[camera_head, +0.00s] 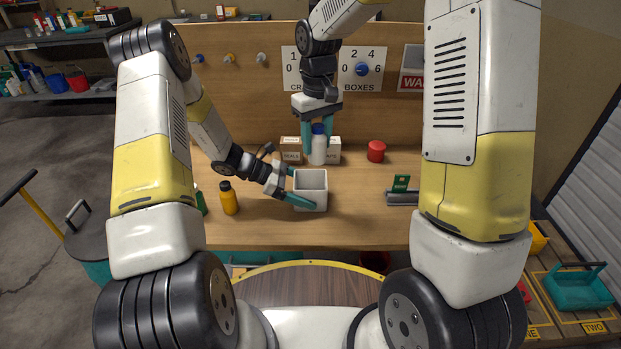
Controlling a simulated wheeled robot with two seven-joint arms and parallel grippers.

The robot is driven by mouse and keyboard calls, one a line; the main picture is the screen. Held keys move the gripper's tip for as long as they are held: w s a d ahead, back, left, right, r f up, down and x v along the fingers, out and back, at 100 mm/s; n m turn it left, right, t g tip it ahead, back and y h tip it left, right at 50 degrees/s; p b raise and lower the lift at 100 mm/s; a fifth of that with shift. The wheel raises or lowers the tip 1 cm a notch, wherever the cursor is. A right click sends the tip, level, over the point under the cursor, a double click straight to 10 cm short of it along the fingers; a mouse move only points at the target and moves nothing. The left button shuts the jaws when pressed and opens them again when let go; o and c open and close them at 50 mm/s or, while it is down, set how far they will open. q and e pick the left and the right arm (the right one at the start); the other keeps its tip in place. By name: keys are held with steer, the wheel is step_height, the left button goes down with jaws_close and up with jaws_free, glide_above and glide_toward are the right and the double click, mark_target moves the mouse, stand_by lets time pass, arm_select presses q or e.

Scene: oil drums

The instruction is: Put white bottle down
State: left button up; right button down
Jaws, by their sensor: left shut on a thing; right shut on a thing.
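The white bottle (318,150) with a blue cap is upright near the back of the wooden workbench (262,226). My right gripper (318,135) reaches down from above and is shut on the bottle, with a teal finger on each side of it. I cannot tell whether the bottle's base touches the bench. My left gripper (294,187) is shut on a white open-topped box (311,203) in front of the bottle, at the box's left side.
Small cartons (291,150) stand behind the bottle. A red can (376,151) is to its right. The bench between the yellow bottle and the back panel is mostly clear.

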steer(key=shift+s+a+r+n, duration=0.1)
steer(key=shift+a+r+n, duration=0.2)
steer(key=shift+a+r, duration=0.35)
steer(key=shift+s+a+f, duration=0.1)
steer(key=shift+a+f, duration=0.05)
steer(key=shift+a, duration=0.05)
step_height(320, 180, down, 9)
steer(key=shift+f, duration=0.1)
steer(key=shift+f, duration=0.15)
steer(key=c, duration=0.9)
jaws_free()
steer(key=shift+o, duration=0.2)
step_height(320, 180, up, 12)
steer(key=shift+r, duration=0.25)
